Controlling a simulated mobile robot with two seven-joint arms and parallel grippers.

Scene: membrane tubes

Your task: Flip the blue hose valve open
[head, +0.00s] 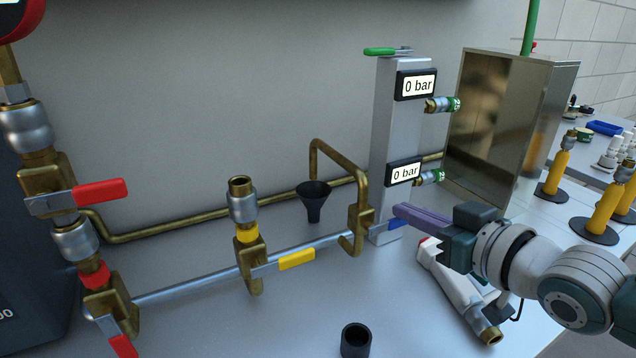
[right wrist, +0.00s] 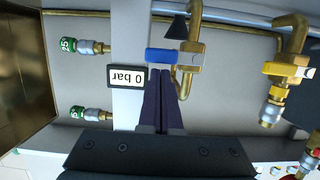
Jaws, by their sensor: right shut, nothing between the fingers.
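The blue hose valve has a brass body (head: 358,232) at the right end of the metal pipe. Its blue handle (head: 396,225) points right, in front of the grey column's foot. In the right wrist view the blue handle (right wrist: 161,55) lies crosswise just beyond the fingertips, with the brass valve body (right wrist: 191,55) to its right. My right gripper (head: 398,210) is shut and empty, its purple fingers beside the handle. In the right wrist view the fingertips (right wrist: 162,73) end close to the handle; I cannot tell whether they touch it. My left gripper is not in view.
The grey column (head: 392,130) carries two 0 bar displays and a green lever (head: 380,51). A yellow-handled valve (head: 296,259) and red-handled valves (head: 100,191) stand to the left. A black funnel (head: 313,200) is behind the pipe. A black cup (head: 356,341) stands in front.

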